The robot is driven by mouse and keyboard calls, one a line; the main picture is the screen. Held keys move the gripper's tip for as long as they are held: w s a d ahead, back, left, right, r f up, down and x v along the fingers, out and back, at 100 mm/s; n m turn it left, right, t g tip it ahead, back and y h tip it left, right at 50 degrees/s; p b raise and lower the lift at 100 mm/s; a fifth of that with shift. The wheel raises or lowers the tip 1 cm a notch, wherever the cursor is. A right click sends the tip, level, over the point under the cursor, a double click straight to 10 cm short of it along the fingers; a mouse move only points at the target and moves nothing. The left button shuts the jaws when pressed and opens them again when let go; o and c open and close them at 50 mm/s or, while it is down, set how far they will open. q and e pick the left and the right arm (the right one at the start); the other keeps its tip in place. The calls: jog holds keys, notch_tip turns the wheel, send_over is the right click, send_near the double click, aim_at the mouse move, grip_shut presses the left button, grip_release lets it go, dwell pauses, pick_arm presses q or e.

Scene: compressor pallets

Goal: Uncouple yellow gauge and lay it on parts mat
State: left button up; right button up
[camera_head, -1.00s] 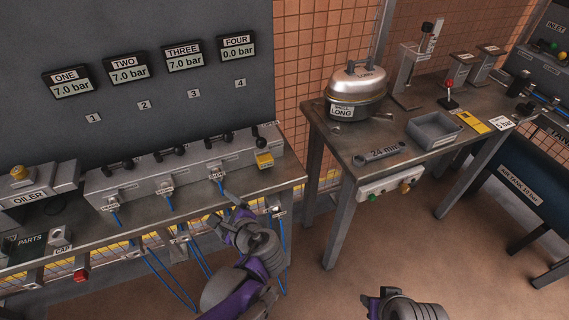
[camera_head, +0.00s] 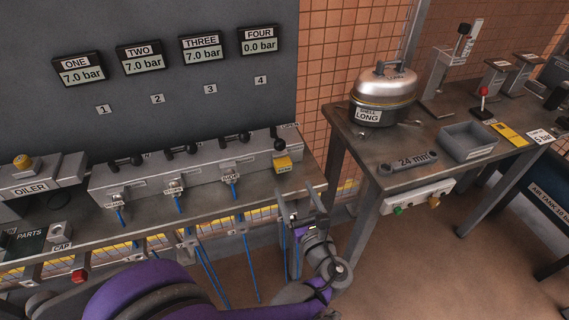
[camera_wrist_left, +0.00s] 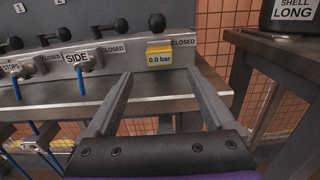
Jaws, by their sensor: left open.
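The yellow gauge (camera_head: 283,164) sits on the front of the grey manifold (camera_head: 190,165), at its right end below outlet four. In the left wrist view the yellow gauge (camera_wrist_left: 160,55) reads 0.0 bar, and the lever above it is by a CLOSED label. My left gripper (camera_head: 301,192) is open and empty, just in front of and below the gauge. Its fingers (camera_wrist_left: 160,90) point toward the gauge, apart from it. My right gripper is not in view.
Blue hoses (camera_head: 205,260) hang from the other outlets below the bench edge. An oiler (camera_head: 35,180) stands at the far left. The right-hand table (camera_head: 400,150) holds a lidded pot (camera_head: 383,97), a 24 mm wrench (camera_head: 409,162) and a grey tray (camera_head: 468,142).

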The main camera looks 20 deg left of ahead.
aim_at(285, 169)
pick_arm(q)
jog(key=shift+x, duration=4.4)
grip_shut()
jog(key=shift+s, duration=0.15)
jog(key=shift+v, duration=2.9)
